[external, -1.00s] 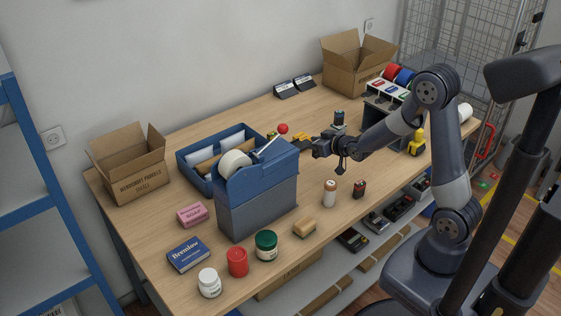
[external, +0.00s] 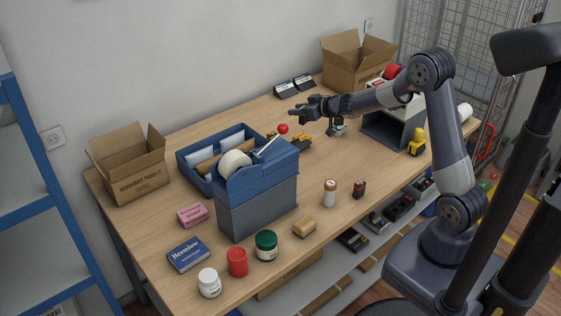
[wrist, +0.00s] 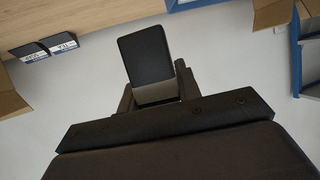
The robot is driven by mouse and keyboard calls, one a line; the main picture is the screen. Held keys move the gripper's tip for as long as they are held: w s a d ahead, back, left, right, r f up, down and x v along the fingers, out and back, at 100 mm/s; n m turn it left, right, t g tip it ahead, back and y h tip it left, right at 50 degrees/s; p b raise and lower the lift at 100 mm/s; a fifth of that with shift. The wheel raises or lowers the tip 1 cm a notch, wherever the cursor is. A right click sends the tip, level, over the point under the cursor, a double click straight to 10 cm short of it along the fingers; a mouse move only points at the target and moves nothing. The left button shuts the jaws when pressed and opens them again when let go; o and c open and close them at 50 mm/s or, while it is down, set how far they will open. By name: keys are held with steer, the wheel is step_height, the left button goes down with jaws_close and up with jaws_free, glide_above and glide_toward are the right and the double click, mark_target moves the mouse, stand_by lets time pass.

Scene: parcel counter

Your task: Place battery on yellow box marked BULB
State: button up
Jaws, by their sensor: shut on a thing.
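My gripper (external: 297,113) is raised above the back of the table, level and pointing left. In the wrist view it is shut on a dark thing with a pale grey end (wrist: 147,58). This may be the battery, but I see no label on it. In the external view the held thing is too small to make out. A white cylinder with a brown top (external: 330,193) and a small dark item with red on it (external: 359,189) stand on the table. I cannot make out a yellow box marked BULB in either view.
Open cartons (external: 128,170) stand at the left and the back (external: 352,78). The table's right front is fairly clear.

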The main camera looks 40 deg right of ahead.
steer(key=w+d+n+y+p, duration=0.1)
steer(key=w+d+y+p, duration=0.1)
steer(key=w+d+p, duration=0.15)
steer(key=b, duration=0.1)
glide_above(297, 135)
steer(key=shift+n, duration=0.3)
step_height(297, 135, down, 10)
steer(key=shift+w+r, duration=0.1)
steer(key=shift+r, duration=0.05)
steer(key=o, duration=1)
steer(key=shift+f, duration=0.2)
